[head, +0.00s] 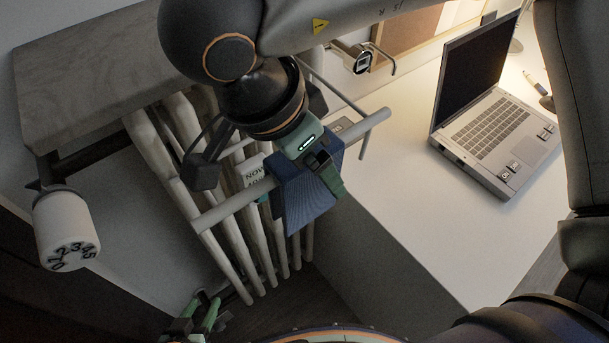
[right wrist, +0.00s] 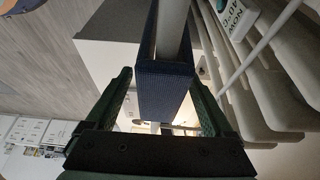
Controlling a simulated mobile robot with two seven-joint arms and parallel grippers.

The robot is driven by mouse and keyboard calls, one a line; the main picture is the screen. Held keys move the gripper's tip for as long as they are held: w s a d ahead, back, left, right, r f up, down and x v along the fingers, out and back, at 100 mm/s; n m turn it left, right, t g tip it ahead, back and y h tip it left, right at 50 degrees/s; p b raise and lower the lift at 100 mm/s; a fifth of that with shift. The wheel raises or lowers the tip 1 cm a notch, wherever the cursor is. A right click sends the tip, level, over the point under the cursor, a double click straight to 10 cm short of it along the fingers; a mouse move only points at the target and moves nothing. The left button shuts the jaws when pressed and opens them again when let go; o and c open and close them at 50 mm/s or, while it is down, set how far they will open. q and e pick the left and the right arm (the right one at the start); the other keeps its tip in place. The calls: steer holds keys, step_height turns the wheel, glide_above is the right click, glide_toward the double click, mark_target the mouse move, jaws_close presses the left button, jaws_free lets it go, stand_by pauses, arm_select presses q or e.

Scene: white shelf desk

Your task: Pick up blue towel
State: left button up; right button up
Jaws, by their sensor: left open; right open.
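The blue towel (head: 305,208) hangs over a pale rail of the radiator (head: 215,215) in the head view. In the right wrist view the towel (right wrist: 165,92) lies between the two green fingers of my right gripper (right wrist: 162,82), with a gap on each side. My right gripper (head: 322,165) is open around the towel in the head view, its arm reaching in across the top. My left gripper (head: 207,314) is open and empty at the bottom left of the head view, low and away from the towel. Part of the towel is hidden by the right gripper.
A white desk (head: 400,190) with an open laptop (head: 490,115) stands to the right of the radiator. A grey shelf (head: 85,75) sits over the radiator. A numbered white thermostat knob (head: 65,228) sticks out at the left. A small lettered card (head: 252,172) is beside the towel.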

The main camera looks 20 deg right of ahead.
steer(key=shift+c, duration=0.2)
jaws_close()
stand_by(0.5)
